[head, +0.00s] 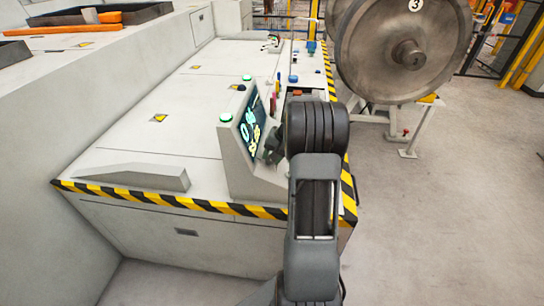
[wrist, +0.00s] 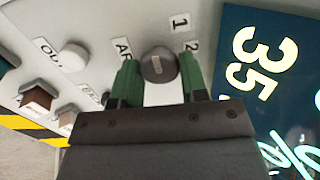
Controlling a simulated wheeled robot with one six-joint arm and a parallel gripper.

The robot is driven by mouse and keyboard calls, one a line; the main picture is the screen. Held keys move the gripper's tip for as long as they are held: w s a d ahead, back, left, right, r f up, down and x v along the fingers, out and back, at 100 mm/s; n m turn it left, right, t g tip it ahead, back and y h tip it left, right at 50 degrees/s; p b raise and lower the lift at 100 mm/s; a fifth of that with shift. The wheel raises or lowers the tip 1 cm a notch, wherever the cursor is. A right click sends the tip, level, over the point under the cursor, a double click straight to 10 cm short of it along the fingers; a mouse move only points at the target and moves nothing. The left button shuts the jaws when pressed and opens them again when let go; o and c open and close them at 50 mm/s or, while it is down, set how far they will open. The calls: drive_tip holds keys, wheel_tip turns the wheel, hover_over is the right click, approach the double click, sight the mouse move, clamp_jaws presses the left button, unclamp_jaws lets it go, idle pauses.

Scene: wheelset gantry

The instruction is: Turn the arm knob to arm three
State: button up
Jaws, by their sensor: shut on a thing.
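The arm knob (wrist: 157,68) is a dark round knob with a pale line across its face, on a light grey panel (wrist: 105,20) in the wrist view. My gripper (wrist: 159,77) has green fingers, one on each side of the knob, and is shut on it. No label 3 shows; I cannot tell which number the line marks.
A dark display (wrist: 260,70) reading 35 and % is right of the knob; the console screen (head: 250,130) also shows in the head view. A white round button (wrist: 73,54) and brown switches (wrist: 38,97) are on the left. A large wheel (head: 380,60) stands behind my arm.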

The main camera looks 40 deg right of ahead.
drive_tip(key=o, duration=0.9)
drive_tip(key=v, duration=1.4)
drive_tip(key=shift+s, duration=0.1)
drive_tip(key=shift+f, duration=0.1)
